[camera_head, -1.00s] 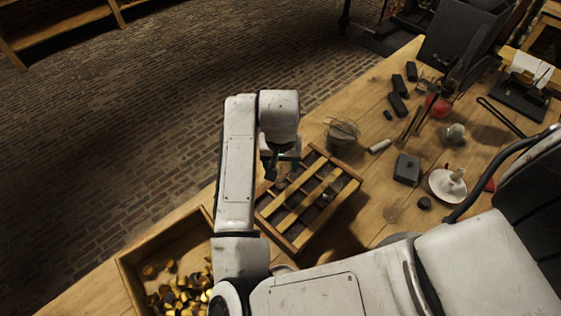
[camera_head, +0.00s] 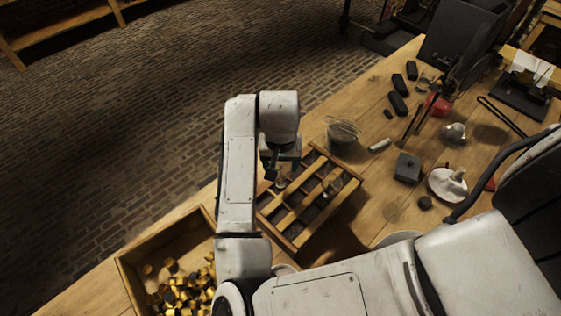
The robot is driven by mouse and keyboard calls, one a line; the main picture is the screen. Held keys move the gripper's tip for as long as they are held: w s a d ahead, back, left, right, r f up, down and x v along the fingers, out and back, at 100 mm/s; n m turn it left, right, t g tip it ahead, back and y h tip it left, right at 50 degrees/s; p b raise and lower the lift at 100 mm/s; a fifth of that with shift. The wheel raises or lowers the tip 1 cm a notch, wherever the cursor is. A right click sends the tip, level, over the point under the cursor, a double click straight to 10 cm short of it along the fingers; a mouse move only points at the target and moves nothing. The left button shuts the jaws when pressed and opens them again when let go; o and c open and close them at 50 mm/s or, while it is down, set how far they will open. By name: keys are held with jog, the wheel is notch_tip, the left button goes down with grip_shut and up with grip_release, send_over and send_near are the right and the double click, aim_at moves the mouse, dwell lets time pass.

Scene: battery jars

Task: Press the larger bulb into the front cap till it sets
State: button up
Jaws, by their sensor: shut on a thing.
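My gripper (camera_head: 277,168) points down over the left side of a slatted wooden rack (camera_head: 297,240). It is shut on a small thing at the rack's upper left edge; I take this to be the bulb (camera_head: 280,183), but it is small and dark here. The thing sits at or just above the rack. I cannot tell whether it touches a cap. Small dark and pale pieces (camera_head: 329,191) lie between the slats to the right. The front cap cannot be made out for certain.
A wooden box (camera_head: 128,272) of brass-coloured pieces stands at lower left. A glass jar with wire (camera_head: 342,132) is behind the rack. A dark block (camera_head: 407,167), a white dish (camera_head: 447,184) and black bars (camera_head: 398,104) lie to the right. Some tabletop between is bare.

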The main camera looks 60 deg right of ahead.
jog(key=shift+f+b, duration=0.45)
jog(key=shift+f, duration=0.45)
dwell(4.3)
dwell(0.7)
jog(key=o, duration=1.2)
jog(key=shift+o, duration=0.2)
jog(key=shift+r, duration=0.1)
jog(key=r, duration=0.7)
jog(key=a+r, duration=0.1)
jog(key=r, duration=0.2)
jog(key=shift+s+r, duration=0.3)
